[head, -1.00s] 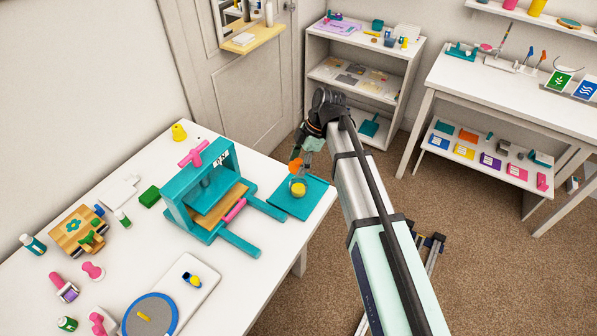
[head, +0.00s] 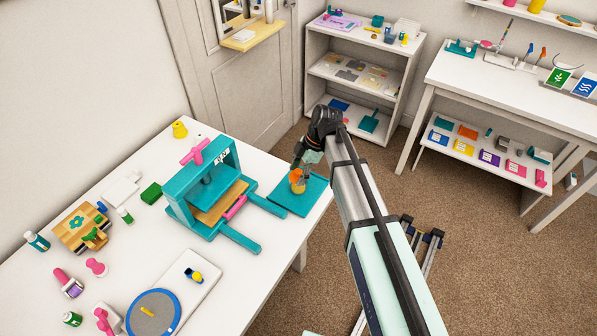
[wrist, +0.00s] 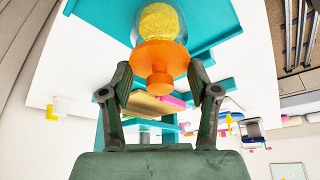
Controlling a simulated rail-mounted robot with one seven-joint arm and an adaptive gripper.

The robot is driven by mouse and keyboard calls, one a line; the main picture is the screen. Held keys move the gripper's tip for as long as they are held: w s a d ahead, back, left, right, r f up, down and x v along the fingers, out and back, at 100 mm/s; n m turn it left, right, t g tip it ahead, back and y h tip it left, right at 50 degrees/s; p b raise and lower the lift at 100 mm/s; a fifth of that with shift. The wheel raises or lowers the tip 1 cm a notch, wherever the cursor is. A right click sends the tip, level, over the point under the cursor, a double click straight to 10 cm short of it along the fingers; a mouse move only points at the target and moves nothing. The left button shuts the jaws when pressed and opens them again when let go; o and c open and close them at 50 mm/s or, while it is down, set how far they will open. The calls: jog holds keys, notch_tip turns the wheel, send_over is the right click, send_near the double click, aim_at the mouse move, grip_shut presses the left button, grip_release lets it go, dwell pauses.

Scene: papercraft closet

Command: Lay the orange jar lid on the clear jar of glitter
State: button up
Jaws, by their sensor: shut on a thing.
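The orange jar lid (wrist: 160,58), a disc with a round knob, is held between the fingers of my gripper (wrist: 160,78). In the head view the lid (head: 296,174) is at the top of the clear jar of yellow glitter (head: 298,187). The jar stands on a teal square mat (head: 311,196) at the table's right edge. In the wrist view the lid covers the mouth end of the jar (wrist: 158,22). I cannot tell whether lid and jar touch. My gripper (head: 301,172) is partly hidden by my arm in the head view.
A teal press (head: 178,192) with a pink handle stands left of the mat, its rails reaching close to it. A white board with a round grey pad (head: 150,318) lies at the front. A white shelf (head: 310,75) stands behind my arm.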

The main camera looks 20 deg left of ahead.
jog(key=shift+f+b, duration=0.3)
jog(key=shift+f, duration=0.15)
jog(key=o, duration=0.8)
jog(key=shift+r+p, duration=0.45)
jog(key=shift+r, duration=0.1)
jog(key=b+v, duration=0.4)
jog(key=v, duration=0.8)
jog(key=shift+a, duration=0.1)
jog(key=shift+f, duration=0.1)
